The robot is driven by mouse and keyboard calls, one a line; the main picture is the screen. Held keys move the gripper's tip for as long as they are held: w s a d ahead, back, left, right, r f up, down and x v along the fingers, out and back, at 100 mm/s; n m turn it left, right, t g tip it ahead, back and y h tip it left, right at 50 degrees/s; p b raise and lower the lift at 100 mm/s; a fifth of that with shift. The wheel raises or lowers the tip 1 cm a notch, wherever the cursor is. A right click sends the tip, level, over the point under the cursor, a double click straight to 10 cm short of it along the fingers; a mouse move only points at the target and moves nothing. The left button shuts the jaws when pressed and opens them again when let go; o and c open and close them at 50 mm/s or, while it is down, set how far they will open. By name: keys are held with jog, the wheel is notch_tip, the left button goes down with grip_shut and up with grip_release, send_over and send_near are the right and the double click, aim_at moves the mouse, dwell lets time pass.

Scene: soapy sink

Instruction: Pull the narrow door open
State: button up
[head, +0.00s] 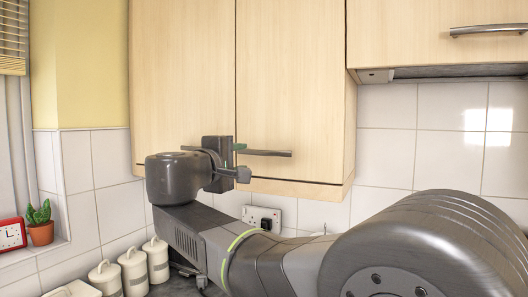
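Two tall pale-wood cupboard doors hang side by side in the head view, the left door (183,75) and the right door (290,80). They look about equally wide, so I cannot tell which is the narrow one. Both appear closed. The right door's metal bar handle (268,153) runs level near its bottom edge. The left door's handle (192,148) is mostly hidden behind my gripper. My gripper (238,160) is in front of the bottom of the seam between the doors, at handle height. Its fingers overlap the handles in view; contact and finger gap are unclear.
A wider cupboard door (430,28) with its own handle is at the upper right, above a hood (455,72). White canisters (133,270), a potted cactus (40,225) and a red clock (12,235) stand at lower left. A wall socket (268,217) is below the doors.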

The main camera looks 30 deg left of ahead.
aim_at(262, 153)
jog(key=w+p, duration=0.1)
jog(key=w, duration=0.3)
jog(key=w+a+p, duration=0.1)
jog(key=w, duration=0.3)
jog(key=w+p, duration=0.1)
jog(key=w, duration=0.3)
jog(key=shift+w+a+p, duration=0.15)
jog(key=shift+w+p, duration=0.15)
jog(key=shift+w, duration=0.05)
jog(key=shift+c, duration=0.3)
grip_shut()
